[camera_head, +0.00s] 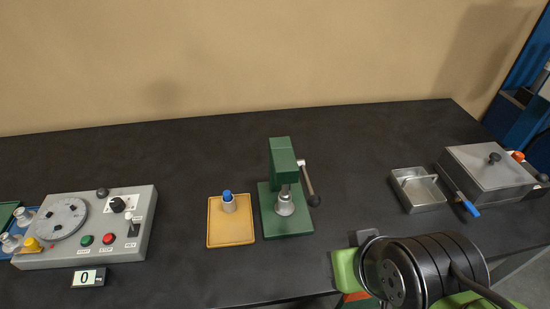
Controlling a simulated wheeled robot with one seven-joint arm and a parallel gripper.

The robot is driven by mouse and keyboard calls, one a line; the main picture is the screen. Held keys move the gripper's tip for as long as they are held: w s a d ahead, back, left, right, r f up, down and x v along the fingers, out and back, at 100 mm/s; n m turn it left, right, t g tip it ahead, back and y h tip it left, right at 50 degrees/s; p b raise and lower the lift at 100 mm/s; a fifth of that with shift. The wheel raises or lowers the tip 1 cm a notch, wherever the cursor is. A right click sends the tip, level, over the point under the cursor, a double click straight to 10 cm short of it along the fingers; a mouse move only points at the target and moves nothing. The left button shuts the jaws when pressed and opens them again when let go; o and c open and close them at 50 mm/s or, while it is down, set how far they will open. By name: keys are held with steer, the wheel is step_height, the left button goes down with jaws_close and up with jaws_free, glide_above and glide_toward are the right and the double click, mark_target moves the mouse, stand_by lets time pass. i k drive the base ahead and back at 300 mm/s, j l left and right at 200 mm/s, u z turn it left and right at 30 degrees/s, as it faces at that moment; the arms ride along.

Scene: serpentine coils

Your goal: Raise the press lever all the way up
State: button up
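The green press (281,160) stands on the black table near the middle of the view, on a green base plate. Its lever (308,181) is a grey rod on the press's right side. The lever slants down to the right and ends in a black knob (314,200) low beside the press. A grey metal cone-shaped part (285,202) is under the press head. Part of my arm, black and green, shows at the lower right, to the right of and nearer than the press. My gripper's fingers are not visible.
A yellow tray (214,238) with a blue-topped grey part (229,203) stands just left of the press. A grey control panel (144,202) is at the left. A metal tray (427,207) and a lidded metal box (487,167) stand at the right.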

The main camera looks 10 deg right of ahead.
mark_target(314, 201)
steer(key=j+u, duration=0.1)
steer(key=j, duration=0.6)
steer(key=k+j+u, duration=0.1)
steer(key=j, duration=0.65)
